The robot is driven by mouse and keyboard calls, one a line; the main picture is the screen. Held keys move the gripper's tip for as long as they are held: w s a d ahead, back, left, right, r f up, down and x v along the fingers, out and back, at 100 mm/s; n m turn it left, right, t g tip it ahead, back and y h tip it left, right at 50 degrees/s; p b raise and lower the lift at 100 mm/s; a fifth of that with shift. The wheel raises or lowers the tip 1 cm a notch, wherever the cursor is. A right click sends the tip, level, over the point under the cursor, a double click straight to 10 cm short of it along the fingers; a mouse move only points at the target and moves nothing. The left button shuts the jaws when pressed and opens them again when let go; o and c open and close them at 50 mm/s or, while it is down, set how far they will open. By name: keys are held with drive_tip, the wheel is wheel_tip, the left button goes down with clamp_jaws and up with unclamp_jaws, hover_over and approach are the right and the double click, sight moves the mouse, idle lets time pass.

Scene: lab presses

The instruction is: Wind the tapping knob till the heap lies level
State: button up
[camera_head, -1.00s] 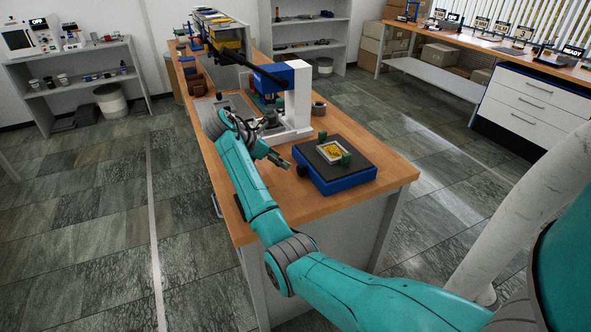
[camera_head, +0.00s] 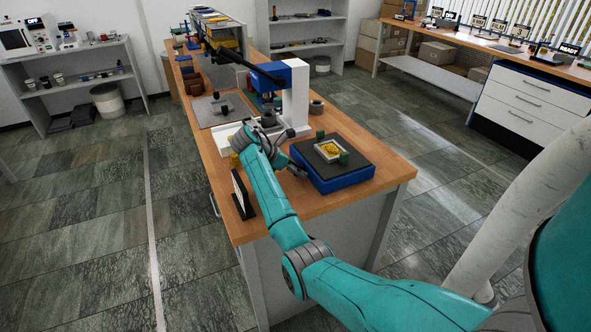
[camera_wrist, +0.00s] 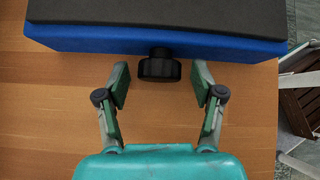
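The tapping box is a blue block (camera_head: 345,180) with a dark top (camera_head: 352,164) on the wooden bench. A pale square dish (camera_head: 328,157) sits on it between green blocks, holding yellow material (camera_head: 331,149); how level this lies is too small to tell. In the wrist view the black tapping knob (camera_wrist: 159,67) sticks out from the middle of the box's blue side. My gripper (camera_wrist: 160,84) is open, its two fingers on either side of the knob's near end with gaps, not touching it. In the head view my gripper (camera_head: 297,169) is beside the box's left side, and my arm's end hides the knob.
A white and blue press (camera_head: 296,95) stands behind the box. A black-edged upright panel (camera_head: 243,193) stands at the bench's left edge, with a yellow item (camera_head: 235,160) behind it. Bare wood lies at the bench's front right (camera_head: 396,174).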

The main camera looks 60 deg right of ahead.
drive_tip(key=c, duration=1)
drive_tip(key=shift+m+t+h, duration=0.6)
drive_tip(key=shift+t+h, duration=0.1)
drive_tip(key=shift+t, duration=0.3)
drive_tip(key=shift+c, duration=0.2)
drive_tip(key=o, duration=1.1)
drive_tip(key=shift+a, duration=0.1)
drive_tip(key=v, duration=1.2)
